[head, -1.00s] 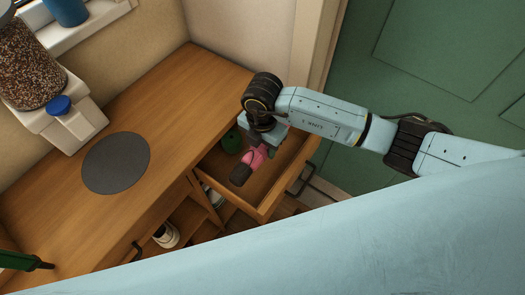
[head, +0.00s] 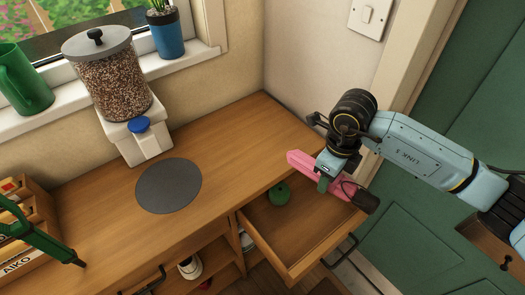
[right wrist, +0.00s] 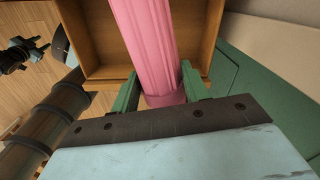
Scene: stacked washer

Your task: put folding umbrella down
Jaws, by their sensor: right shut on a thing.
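The folding umbrella (head: 302,160) is pink with a dark handle end at the right. It is held above the open drawer (head: 290,232), its pink end toward the back left; it also shows in the right wrist view (right wrist: 145,45). My right gripper (head: 325,182) is shut on it, with a green finger on each side in the right wrist view (right wrist: 158,92). I cannot tell from the head view how high it is over the drawer. My left gripper (head: 60,250) appears as a green, pointed part at the left edge, cut off, its jaws unclear.
A dark round mat (head: 168,186) lies on the wooden counter (head: 225,165), otherwise clear in the middle. A dispenser (head: 110,90) stands at the back, a wooden rack (head: 30,262) at the left. A green door (head: 420,235) is at the right.

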